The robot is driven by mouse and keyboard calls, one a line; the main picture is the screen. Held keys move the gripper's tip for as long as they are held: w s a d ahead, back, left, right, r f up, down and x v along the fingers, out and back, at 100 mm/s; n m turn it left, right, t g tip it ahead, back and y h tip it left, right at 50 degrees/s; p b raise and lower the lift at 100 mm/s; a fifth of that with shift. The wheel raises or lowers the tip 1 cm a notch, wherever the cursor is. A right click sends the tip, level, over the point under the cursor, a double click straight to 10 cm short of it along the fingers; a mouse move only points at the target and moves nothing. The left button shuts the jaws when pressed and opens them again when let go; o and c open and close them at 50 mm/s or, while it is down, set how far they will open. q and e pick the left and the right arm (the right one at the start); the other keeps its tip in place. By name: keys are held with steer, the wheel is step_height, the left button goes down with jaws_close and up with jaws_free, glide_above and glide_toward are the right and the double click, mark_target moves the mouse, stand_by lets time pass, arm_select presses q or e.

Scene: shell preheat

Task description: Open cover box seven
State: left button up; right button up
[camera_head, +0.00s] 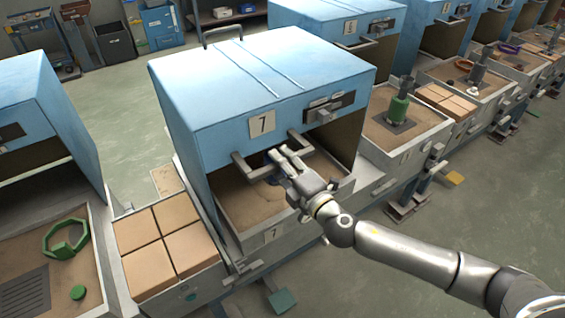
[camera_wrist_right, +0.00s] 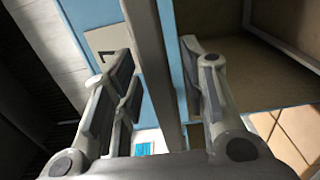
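Cover box seven has a blue cover (camera_head: 255,85) with a "7" label (camera_head: 262,124) on its front panel. Below the panel a dark opening shows a sand-filled tray (camera_head: 245,232), whose front also bears a 7. A grey bar handle (camera_head: 243,168) sticks out from the cover's lower front edge. My right gripper (camera_head: 281,157) is at the middle of this handle. In the right wrist view my right gripper (camera_wrist_right: 163,95) has its fingers apart, with the grey handle bar (camera_wrist_right: 152,60) between them and gaps visible beside it. My left gripper is out of view.
A similar blue box (camera_head: 30,115) stands at the left, and more stand in a row toward the upper right. Tan blocks (camera_head: 148,270) fill a tray beside box seven. A green object (camera_head: 398,109) stands in the sand tray at the right. The front floor is open.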

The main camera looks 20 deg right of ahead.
jaws_close()
steer(key=shift+w, duration=0.1)
